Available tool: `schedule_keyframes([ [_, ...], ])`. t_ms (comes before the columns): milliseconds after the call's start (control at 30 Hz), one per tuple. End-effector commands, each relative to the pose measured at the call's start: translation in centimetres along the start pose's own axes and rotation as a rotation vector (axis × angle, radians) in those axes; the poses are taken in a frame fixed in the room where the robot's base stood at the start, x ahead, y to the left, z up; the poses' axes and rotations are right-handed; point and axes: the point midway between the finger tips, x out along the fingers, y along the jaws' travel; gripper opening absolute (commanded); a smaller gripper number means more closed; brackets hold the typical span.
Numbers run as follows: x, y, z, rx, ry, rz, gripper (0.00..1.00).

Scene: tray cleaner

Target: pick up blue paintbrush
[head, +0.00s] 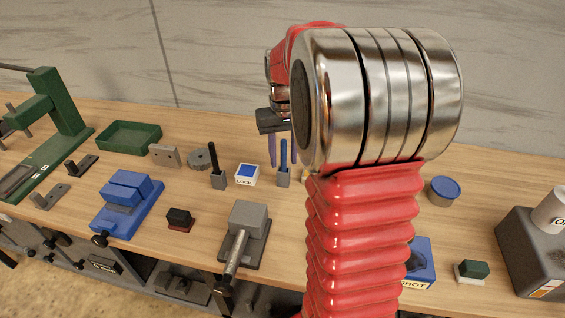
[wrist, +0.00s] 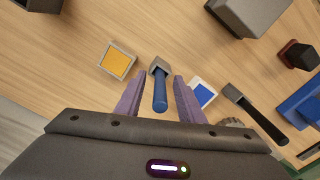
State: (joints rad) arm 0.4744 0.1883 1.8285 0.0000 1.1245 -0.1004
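The blue paintbrush (head: 283,153) stands upright in a small grey holder (head: 284,178) on the workbench, with only its blue handle showing. In the wrist view the blue handle (wrist: 160,97) points toward my gripper, and the grey holder (wrist: 158,66) is at its far end. My gripper (wrist: 160,80) is open, with one purple finger on each side of the handle and a visible gap on both sides. In the head view my gripper (head: 283,160) hangs over the holder, its fingers pointing down. My arm hides part of the bench to the right.
A yellow-topped box (wrist: 117,62) is close by in the wrist view. A grey vise (head: 245,225) stands in front, and a blue-lidded tin (head: 443,190) to the right.

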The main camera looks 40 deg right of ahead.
Motion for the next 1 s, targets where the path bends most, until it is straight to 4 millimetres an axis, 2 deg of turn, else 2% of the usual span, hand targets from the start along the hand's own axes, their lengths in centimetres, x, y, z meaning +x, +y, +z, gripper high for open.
schedule_keyframes([
  [367, -0.04, 0.02, 0.01, 0.000, 0.000, 0.000, 0.34],
  [833, -0.05, 0.03, 0.01, 0.001, 0.000, 0.000, 0.01],
  [1000, -0.05, 0.03, 0.01, 0.001, 0.000, 0.000, 0.00],
])
